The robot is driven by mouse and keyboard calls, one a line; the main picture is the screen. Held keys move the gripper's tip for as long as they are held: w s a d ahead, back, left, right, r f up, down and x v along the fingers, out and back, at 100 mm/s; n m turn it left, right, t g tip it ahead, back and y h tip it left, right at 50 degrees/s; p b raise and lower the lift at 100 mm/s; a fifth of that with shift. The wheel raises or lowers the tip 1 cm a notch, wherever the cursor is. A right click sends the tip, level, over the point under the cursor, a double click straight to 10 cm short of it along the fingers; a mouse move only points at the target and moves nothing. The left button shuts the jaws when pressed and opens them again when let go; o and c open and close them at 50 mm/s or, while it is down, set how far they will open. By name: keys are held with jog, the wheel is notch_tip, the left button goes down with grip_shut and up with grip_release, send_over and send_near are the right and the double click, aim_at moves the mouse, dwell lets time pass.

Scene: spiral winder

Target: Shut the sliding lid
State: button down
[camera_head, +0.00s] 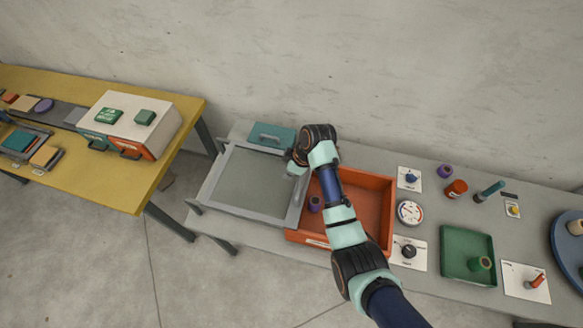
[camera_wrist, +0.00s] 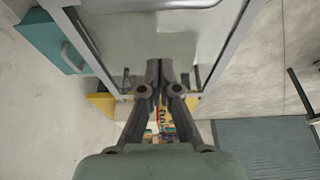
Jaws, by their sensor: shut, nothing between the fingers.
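The sliding lid looks to be the flat grey panel (camera_head: 252,182) in a pale frame, left of the open orange box (camera_head: 372,205). The box is uncovered apart from my arm crossing above it, and a purple spool (camera_head: 315,203) stands in its left part. My gripper (camera_head: 293,167) is at the panel's upper right edge in the head view. In the wrist view my gripper (camera_wrist: 160,68) is shut and empty, its fingertips in front of the grey panel (camera_wrist: 150,32). I cannot tell whether they touch it.
A teal block with a grey handle (camera_head: 272,136) sits behind the panel and also shows in the wrist view (camera_wrist: 52,42). Dials, small pegs and a green tray (camera_head: 460,258) stand right of the orange box. A yellow table (camera_head: 120,185) is at left.

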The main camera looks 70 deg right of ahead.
aim_at(297, 181)
jog(key=x, duration=0.3)
jog(key=shift+w+f, duration=0.1)
jog(key=shift+f, duration=0.3)
jog(key=s, duration=0.3)
jog(key=shift+d, duration=0.15)
jog(key=shift+s+f+p, duration=0.1)
jog(key=shift+s+p, duration=0.2)
jog(key=shift+s, duration=0.1)
jog(key=shift+s, duration=0.1)
